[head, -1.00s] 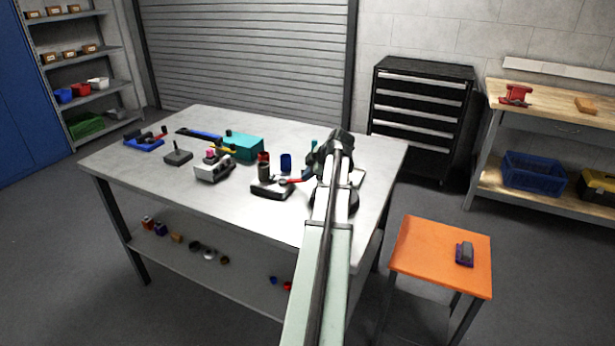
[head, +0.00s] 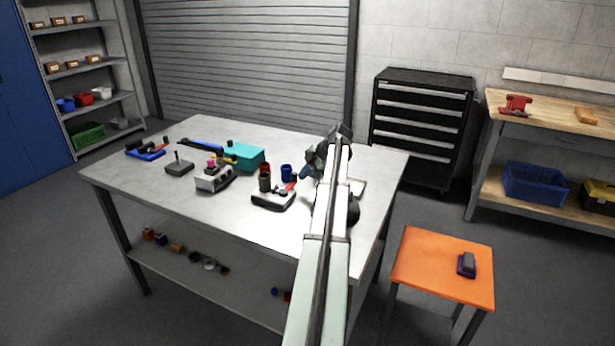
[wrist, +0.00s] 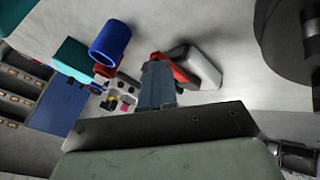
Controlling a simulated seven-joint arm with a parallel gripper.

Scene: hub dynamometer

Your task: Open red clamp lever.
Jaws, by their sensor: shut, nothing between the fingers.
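The red clamp lever (head: 290,188) sits on a dark block with a pale grey side (head: 272,201) near the table's front right. In the wrist view the red lever (wrist: 182,72) shows just right of my fingertips, partly hidden behind them, with its pale block (wrist: 203,66) beyond. My gripper (wrist: 158,72) is shut and empty, its blue-grey fingers close beside the lever; whether they touch it I cannot tell. In the head view my gripper (head: 306,172) is over the table, just up and right of the lever, and my forearm hides the table to its right.
A blue cup (head: 287,173) and a dark red-brown cylinder (head: 265,178) stand just behind the clamp. A teal box (head: 246,158) and a grey fixture with a pink knob (head: 213,179) are to the left. The table's front strip (head: 200,215) is bare.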

